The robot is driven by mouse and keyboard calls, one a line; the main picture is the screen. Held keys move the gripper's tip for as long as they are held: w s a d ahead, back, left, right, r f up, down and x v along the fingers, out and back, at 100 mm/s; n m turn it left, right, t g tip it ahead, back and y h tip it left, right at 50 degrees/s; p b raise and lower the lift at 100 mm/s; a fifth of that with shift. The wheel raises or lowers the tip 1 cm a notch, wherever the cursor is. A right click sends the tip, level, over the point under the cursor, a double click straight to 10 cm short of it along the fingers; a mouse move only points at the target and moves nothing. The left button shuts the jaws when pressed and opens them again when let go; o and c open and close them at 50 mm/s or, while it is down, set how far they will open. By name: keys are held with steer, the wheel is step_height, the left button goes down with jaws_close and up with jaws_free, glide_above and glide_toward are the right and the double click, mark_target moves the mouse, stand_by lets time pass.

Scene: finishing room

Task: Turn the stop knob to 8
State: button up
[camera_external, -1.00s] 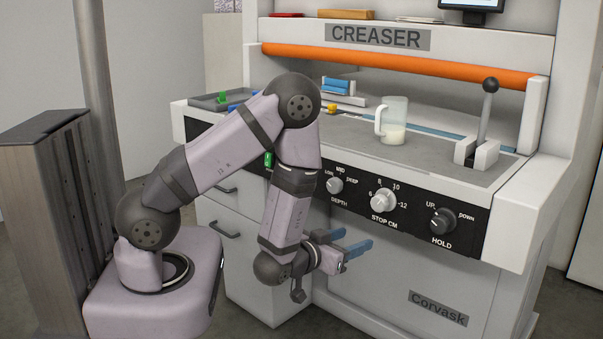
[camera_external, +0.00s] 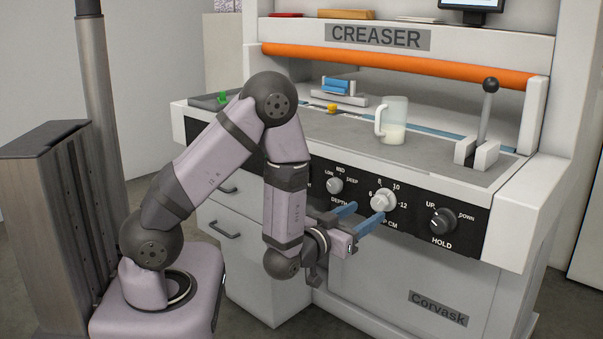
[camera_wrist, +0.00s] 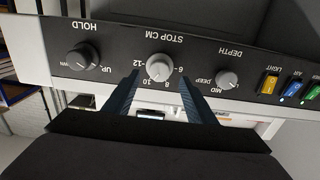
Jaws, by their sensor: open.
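The stop knob (camera_external: 382,200) is a pale round knob on the black front panel, above the "STOP CM" label and ringed by the marks 6, 8, 10 and 12. It also shows upside down in the wrist view (camera_wrist: 159,68). I cannot tell surely which mark its pointer faces. My gripper (camera_external: 366,212) is open, its two blue fingers pointing at the panel just in front of and slightly below the knob. In the wrist view the fingers stand on either side of the knob, with nothing between them gripped. The fingertips partly hide the label in the external view.
The depth knob (camera_external: 335,185) is left of the stop knob and the black hold knob (camera_external: 443,221) right of it. Coloured buttons (camera_wrist: 291,88) sit beyond the depth knob. A jug (camera_external: 392,120) and a lever (camera_external: 487,115) stand on the worktop above.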

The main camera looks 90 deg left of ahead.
mark_target(377, 206)
steer(key=shift+p+x, duration=0.65)
steer(key=shift+x, duration=1.8)
steer(key=c, duration=1)
steer(key=shift+c, duration=0.2)
